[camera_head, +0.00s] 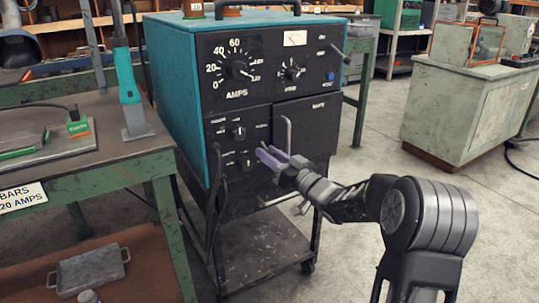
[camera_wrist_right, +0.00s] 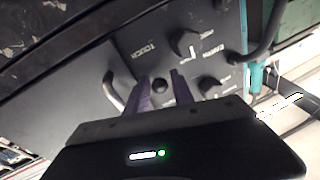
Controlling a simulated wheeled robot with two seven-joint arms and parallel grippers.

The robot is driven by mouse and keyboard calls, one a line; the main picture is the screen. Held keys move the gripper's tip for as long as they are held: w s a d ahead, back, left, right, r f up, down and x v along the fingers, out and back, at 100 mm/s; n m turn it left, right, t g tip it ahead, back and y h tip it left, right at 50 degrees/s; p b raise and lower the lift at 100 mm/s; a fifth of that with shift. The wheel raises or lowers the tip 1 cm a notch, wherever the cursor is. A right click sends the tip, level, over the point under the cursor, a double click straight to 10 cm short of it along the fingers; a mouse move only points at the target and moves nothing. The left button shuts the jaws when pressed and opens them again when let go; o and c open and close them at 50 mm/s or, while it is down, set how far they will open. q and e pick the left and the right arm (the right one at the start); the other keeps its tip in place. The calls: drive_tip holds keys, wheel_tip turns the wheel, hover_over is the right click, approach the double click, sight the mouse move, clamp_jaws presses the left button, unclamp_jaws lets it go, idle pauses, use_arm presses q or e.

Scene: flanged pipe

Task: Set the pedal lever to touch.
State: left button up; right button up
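The welding machine (camera_head: 225,70) is a teal box with a black front panel of dials and knobs. My right gripper (camera_head: 265,152) is at the lower part of this panel, its purple fingers pointing at it. In the right wrist view the fingers (camera_wrist_right: 161,76) are apart. A dark round knob end (camera_wrist_right: 160,87), perhaps the pedal lever, shows between them; I cannot tell whether they touch it. The word TOUCH (camera_wrist_right: 148,48) is printed above it in that view. In the head view the lever is not clearly visible. My left gripper is not in view.
A grey bent handle (camera_head: 288,135) stands out from the panel close to my right gripper; it also shows in the right wrist view (camera_wrist_right: 114,94). Round knobs (camera_wrist_right: 186,43) sit nearby. A workbench (camera_head: 100,150) stands left. Open floor (camera_head: 365,150) lies right of the machine.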

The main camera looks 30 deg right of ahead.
drive_tip(key=p+v, duration=0.1)
drive_tip(key=v, duration=0.6)
drive_tip(key=shift+s, duration=0.4)
